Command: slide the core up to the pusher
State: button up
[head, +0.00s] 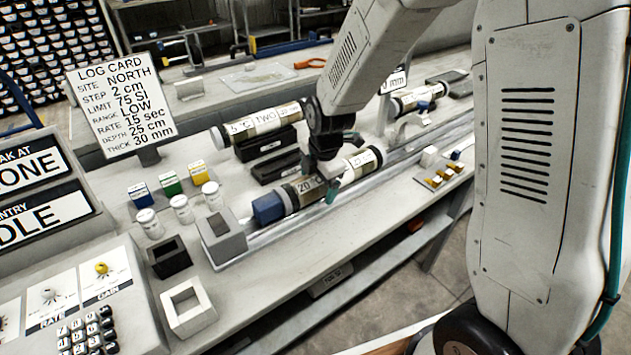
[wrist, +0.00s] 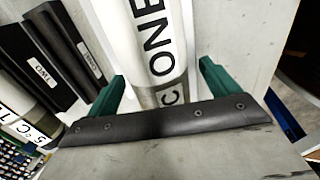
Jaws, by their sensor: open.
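The core (head: 308,190) is a long cylinder with a clear wrapper, dark bands and a label reading 20 °C and, in the wrist view, "C ONE" (wrist: 150,45). It lies along a pale rail (head: 405,151) on the bench. A blue piece (head: 268,208) is at its near left end. Just beyond that stands a grey block (head: 222,240) with a square opening; I cannot tell which part is the pusher. My gripper (head: 326,172) is over the core. Its green fingers (wrist: 163,92) are open, one on each side of it; I cannot tell whether they touch it.
Another core (head: 258,122) labelled TWO lies on a black cradle (head: 272,143) behind. White jars (head: 181,208) and coloured boxes (head: 170,184) stand left of the rail. Small gold and white pieces (head: 438,178) sit on the right. A log card (head: 122,103) stands behind.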

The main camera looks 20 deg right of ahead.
jog(key=shift+s+d+r, duration=0.1)
jog(key=shift+s+r, duration=0.1)
jog(key=shift+r, duration=1.1)
jog(key=shift+s+r, duration=0.25)
jog(key=shift+r, duration=1)
jog(key=shift+s+d+r, duration=0.1)
jog(key=shift+s+r, duration=0.1)
jog(key=shift+r, duration=1.1)
jog(key=s+d+r+m, duration=0.2)
jog(key=s+r+m, duration=0.2)
jog(key=s+m, duration=0.3)
jog(key=s+d+r+m, duration=0.2)
jog(key=s+r+m, duration=0.3)
jog(key=s, duration=0.6)
jog(key=s+d+r+m, duration=0.3)
jog(key=s+r+m, duration=0.1)
jog(key=s+m, duration=0.5)
jog(key=shift+s+r+m+g+h, duration=0.15)
jog(key=shift+r+m+g+h, duration=0.15)
jog(key=shift+r+g, duration=0.1)
